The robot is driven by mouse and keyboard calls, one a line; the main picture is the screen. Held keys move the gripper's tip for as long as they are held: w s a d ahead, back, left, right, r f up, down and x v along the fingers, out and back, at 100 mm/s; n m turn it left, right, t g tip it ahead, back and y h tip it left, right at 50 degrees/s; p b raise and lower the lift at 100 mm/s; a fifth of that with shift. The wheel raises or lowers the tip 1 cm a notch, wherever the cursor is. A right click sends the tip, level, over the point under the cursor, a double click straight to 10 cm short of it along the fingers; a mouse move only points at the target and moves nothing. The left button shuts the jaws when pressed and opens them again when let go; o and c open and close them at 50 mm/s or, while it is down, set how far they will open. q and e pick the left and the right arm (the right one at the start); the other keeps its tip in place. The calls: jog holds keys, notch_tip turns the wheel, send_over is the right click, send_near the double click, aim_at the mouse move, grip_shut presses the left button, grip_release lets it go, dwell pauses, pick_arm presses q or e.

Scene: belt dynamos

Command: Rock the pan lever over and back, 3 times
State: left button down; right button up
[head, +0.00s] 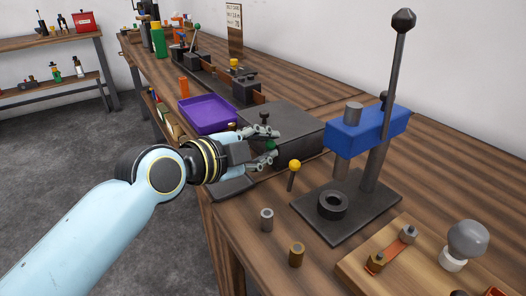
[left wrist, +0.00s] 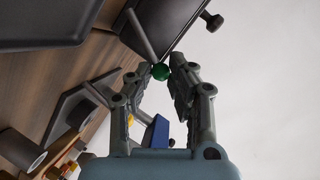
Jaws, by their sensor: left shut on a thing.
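A lever with a round green knob (head: 270,145) stands by the front of a dark grey box (head: 300,148). I take it for the pan lever. My left gripper (head: 274,143) reaches in from the left, its fingers closed on the knob. In the left wrist view, the green knob (left wrist: 161,71) sits between the fingertips of my left gripper (left wrist: 166,74). The lever's grey rod (left wrist: 141,36) runs up and left from the knob, leaning in that picture. The rod's foot is hidden in the head view. My right gripper is not in view.
A yellow-knobbed lever (head: 294,167) stands close right of my gripper. A blue press (head: 355,137) with a tall dark handle (head: 394,85) is farther right. A purple tray (head: 208,113) lies behind my wrist. Two small cylinders (head: 267,219) (head: 296,253) stand near the bench's front edge.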

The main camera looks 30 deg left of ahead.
pick_arm(q)
jog(key=shift+f, duration=0.1)
dwell(0.4)
jog(key=c, duration=1.2)
grip_release()
jog(key=shift+o, duration=0.2)
jog(key=v, duration=1.2)
